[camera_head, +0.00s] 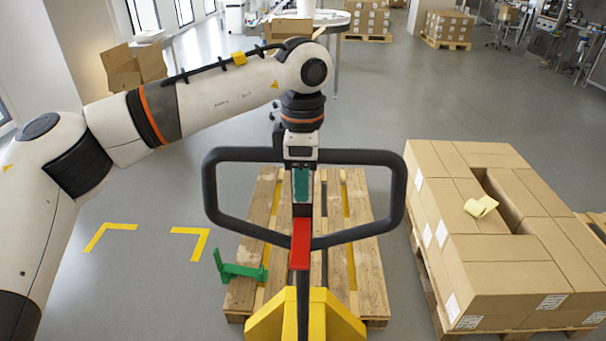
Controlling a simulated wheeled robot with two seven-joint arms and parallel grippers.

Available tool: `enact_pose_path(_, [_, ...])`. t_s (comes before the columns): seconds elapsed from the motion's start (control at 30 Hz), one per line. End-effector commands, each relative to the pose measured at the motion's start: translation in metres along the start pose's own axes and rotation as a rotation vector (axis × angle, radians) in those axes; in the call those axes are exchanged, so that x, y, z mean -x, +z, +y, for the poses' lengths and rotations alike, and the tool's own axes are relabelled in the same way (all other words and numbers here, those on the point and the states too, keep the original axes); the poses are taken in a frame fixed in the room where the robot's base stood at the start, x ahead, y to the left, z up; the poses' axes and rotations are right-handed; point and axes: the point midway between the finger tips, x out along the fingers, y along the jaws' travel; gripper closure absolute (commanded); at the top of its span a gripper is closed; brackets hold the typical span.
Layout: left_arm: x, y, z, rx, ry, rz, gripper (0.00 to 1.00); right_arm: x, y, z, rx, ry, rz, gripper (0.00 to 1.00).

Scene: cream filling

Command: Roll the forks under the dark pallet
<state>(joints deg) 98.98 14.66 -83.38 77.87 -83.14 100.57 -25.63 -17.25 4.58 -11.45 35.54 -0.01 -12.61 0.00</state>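A wooden pallet (367,265) lies empty on the floor in the middle, its boards a mid-brown. Behind the black loop handle (397,190) stands the yellow body of a pallet jack (335,318), at the pallet's near edge. Yellow strips (346,203) show through gaps between the boards and look like the forks beneath; their tips cannot be made out. My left gripper (301,178) points down at the middle of the handle and appears shut on it, above a red lever (300,243). The fingertips are partly hidden. My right gripper is not in view.
A green bracket (240,270) sits at the pallet's left near corner. Stacked cartons (505,275) on another pallet (424,268) stand close on the right. Yellow floor marks (192,232) lie to the left. Open floor (390,95) stretches behind the pallet.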

Motion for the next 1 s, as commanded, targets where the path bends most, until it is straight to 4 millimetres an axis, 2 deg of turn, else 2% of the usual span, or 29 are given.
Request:
enact_pose_path(0.1, [-0.001, 0.0, 0.001, -0.001, 0.002, -0.001, 0.49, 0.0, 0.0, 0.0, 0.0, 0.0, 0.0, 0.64])
enact_pose_path(0.47, [0.004, -0.001, 0.0, -0.001, -0.001, 0.0, 0.49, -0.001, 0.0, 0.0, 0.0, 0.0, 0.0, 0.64])
enact_pose_path(0.57, [0.016, -0.001, -0.001, -0.001, -0.004, 0.0, 0.49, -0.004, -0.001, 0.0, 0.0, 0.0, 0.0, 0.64])
enact_pose_path(0.9, [0.088, -0.001, -0.002, 0.0, -0.005, 0.002, 0.49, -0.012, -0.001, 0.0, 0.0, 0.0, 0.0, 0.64])
enact_pose_path(1.0, [0.104, -0.001, -0.002, 0.001, -0.003, 0.001, 0.49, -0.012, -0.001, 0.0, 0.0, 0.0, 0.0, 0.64])
